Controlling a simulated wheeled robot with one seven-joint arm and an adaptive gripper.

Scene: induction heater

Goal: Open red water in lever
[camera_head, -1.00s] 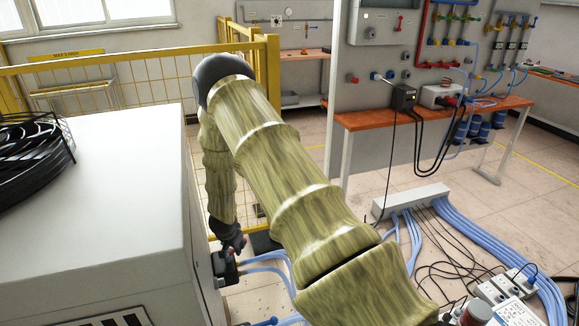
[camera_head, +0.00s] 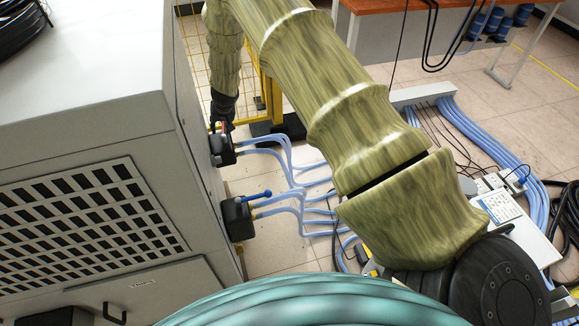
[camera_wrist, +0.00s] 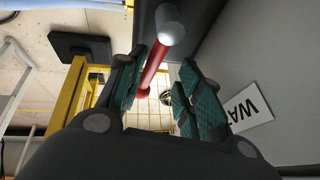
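The red lever (camera_wrist: 154,66), with a pale rounded end, lies between the two teal finger pads of my gripper (camera_wrist: 164,95) in the wrist view. It is close to the left pad, with a gap towards the right pad; I cannot tell whether it touches. My gripper is open around it. In the head view, my gripper (camera_head: 222,126) is at the upper black valve block (camera_head: 222,149) on the cabinet's side and hides most of the lever. A lower black block (camera_head: 238,217) carries a blue lever (camera_head: 254,196).
The grey cabinet (camera_head: 75,110) stands close on the left of my gripper. A white label (camera_wrist: 250,107) is on its wall. Blue hoses (camera_head: 290,170) run from the blocks across the floor. A yellow fence (camera_head: 195,60) stands behind my arm.

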